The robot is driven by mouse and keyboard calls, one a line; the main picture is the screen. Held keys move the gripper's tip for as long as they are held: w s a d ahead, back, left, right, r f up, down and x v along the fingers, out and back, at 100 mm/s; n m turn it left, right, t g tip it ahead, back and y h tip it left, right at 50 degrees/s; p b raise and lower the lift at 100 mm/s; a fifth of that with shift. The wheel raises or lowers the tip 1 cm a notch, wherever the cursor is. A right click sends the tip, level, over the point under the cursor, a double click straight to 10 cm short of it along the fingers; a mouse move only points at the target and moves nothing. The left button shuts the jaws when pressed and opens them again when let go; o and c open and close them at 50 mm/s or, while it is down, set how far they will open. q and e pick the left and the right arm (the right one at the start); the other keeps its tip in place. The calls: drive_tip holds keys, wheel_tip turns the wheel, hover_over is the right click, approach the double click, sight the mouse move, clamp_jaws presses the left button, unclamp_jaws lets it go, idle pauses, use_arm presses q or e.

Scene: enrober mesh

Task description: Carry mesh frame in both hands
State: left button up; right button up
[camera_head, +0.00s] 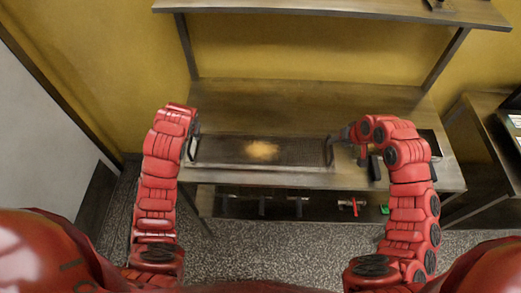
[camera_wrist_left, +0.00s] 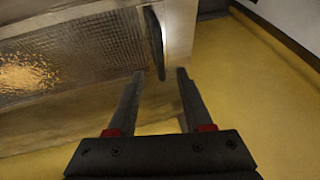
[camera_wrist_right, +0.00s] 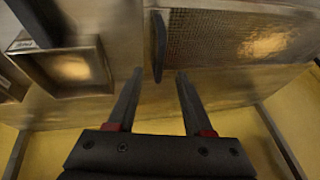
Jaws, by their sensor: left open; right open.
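The mesh frame (camera_head: 225,152) lies flat on the metal table, a long dark-rimmed mesh with a patch of orange-yellow crumbs in its middle. It has a dark upright handle at each end: the left handle (camera_wrist_left: 154,42) and the right handle (camera_wrist_right: 158,45). My left gripper (camera_wrist_left: 160,75) is open, with the end of the left handle showing between its fingertips. In the head view my left arm mostly hides this gripper. My right gripper (camera_wrist_right: 160,74) is open at the right handle, whose end shows between its fingertips, nearer the left one. Neither gripper is shut on a handle.
The metal table (camera_head: 300,100) is bare behind the frame. An open metal tray (camera_wrist_right: 75,70) stands to the right of the frame, partly behind my right arm. A shelf (camera_head: 330,10) spans above. Tools, including a red one (camera_head: 350,206), lie on the lower shelf.

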sight(191, 138)
use_arm(q)
drive_tip(key=x, duration=0.6)
drive_tip(key=shift+w+a+f, duration=0.15)
drive_tip(key=shift+w+f, duration=0.1)
use_arm(e)
drive_tip(key=x, duration=0.6)
drive_tip(key=shift+w+f, duration=0.25)
drive_tip(key=shift+f, duration=0.05)
use_arm(q)
clamp_jaws()
use_arm(e)
clamp_jaws()
